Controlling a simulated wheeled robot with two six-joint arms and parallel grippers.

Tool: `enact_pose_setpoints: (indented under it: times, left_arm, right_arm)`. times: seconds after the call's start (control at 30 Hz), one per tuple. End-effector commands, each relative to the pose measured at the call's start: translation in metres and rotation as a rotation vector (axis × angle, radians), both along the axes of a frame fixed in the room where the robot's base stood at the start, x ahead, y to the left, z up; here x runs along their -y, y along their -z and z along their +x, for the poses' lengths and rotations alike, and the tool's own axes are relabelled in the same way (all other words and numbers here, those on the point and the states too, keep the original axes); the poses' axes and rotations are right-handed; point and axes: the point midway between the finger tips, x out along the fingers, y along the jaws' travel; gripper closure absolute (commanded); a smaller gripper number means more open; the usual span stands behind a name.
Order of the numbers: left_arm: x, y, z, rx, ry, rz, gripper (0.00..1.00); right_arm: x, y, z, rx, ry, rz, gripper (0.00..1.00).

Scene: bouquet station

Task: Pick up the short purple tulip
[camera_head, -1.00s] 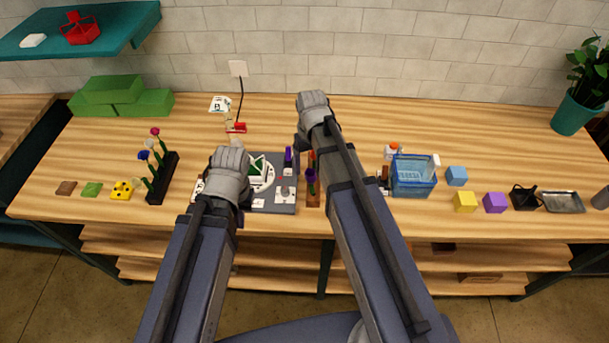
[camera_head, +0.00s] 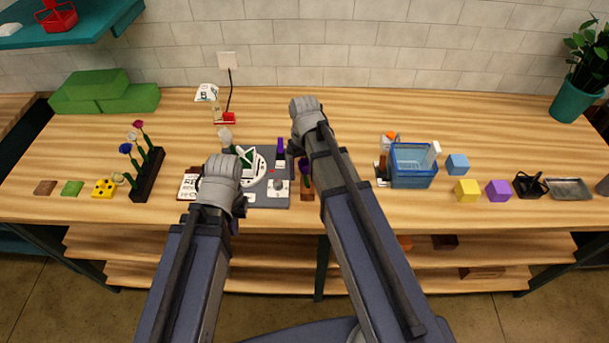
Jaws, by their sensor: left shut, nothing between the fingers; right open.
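A short purple flower head (camera_head: 304,167), likely the short purple tulip, shows just left of my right forearm, above a small brown wooden block (camera_head: 306,194). My arm partly hides both. A second, upright purple thing (camera_head: 281,147) stands at the back right of the grey board (camera_head: 270,200). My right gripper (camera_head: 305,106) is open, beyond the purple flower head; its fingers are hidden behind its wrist. My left gripper (camera_head: 222,168) is shut and empty over the left side of the grey board. Its fingertips are also hidden.
A black rack (camera_head: 148,176) with several flowers stands at the left, near green blocks (camera_head: 105,95). A blue basket (camera_head: 411,178), blue cube (camera_head: 457,164), yellow cube (camera_head: 467,190) and purple cube (camera_head: 499,190) sit at the right.

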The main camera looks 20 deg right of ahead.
Motion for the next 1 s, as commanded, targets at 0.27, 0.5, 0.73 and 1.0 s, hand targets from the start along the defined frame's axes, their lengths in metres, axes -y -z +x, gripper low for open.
enact_pose_setpoints:
  times: [0.27,0.5,0.73,1.0]
  left_arm:
    - [0.0000,0.0033,0.0000,0.000,-0.001,0.000,1.00]
    - [0.0000,0.0033,0.0000,0.000,-0.001,0.000,1.00]
    - [0.0000,0.0033,0.0000,0.000,-0.001,0.000,1.00]
    - [0.0000,0.0032,0.0000,0.000,-0.001,0.000,1.00]
  right_arm:
    - [-0.0002,0.0033,0.0000,0.000,0.000,0.000,0.20]
    - [-0.0002,0.0033,0.0000,0.000,0.000,0.000,0.46]
    - [-0.0002,0.0034,0.0000,0.000,0.000,0.000,0.71]
    - [-0.0002,0.0032,0.0000,0.000,0.000,0.000,0.79]
